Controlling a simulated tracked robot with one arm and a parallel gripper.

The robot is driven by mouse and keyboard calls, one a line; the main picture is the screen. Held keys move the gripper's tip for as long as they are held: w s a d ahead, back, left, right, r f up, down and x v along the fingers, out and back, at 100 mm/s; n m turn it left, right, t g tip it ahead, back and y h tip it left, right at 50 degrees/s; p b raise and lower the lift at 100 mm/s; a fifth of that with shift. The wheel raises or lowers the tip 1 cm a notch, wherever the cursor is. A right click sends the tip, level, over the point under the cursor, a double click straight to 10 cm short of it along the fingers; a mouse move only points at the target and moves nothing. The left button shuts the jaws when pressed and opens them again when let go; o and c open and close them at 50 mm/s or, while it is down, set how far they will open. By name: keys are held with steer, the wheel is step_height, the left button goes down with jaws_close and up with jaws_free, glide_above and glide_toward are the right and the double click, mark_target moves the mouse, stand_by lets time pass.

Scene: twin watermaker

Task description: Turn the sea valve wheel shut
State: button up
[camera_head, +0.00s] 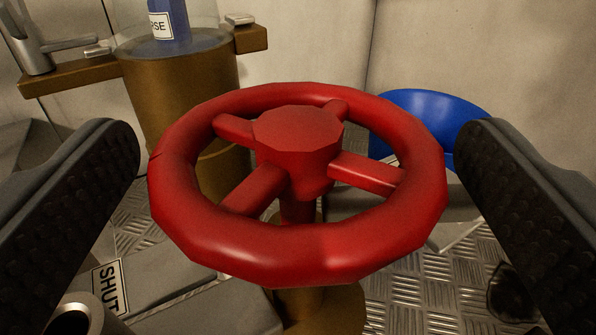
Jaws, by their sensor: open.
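The red sea valve wheel (300,255) fills the middle of the view. It has a thick rim, several spokes and a faceted hub (298,135) on a red stem. My gripper (298,150) is open, with one dark padded finger on each side of the wheel. A label reading SHUT (107,288) is at the lower left, below the wheel. The lower part of the stem is partly hidden by the rim.
A brown cylinder (180,95) with a clear top holding a blue labelled item (170,20) stands behind left, with brown brackets. A metal tap (38,50) is at upper left. A blue round object (430,115) is behind right. Treaded metal floor (425,295) shows below.

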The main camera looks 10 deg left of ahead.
steer(key=p+v, duration=0.2)
steer(key=v, duration=0.9)
steer(key=shift+s, duration=0.3)
steer(key=shift+d, duration=0.1)
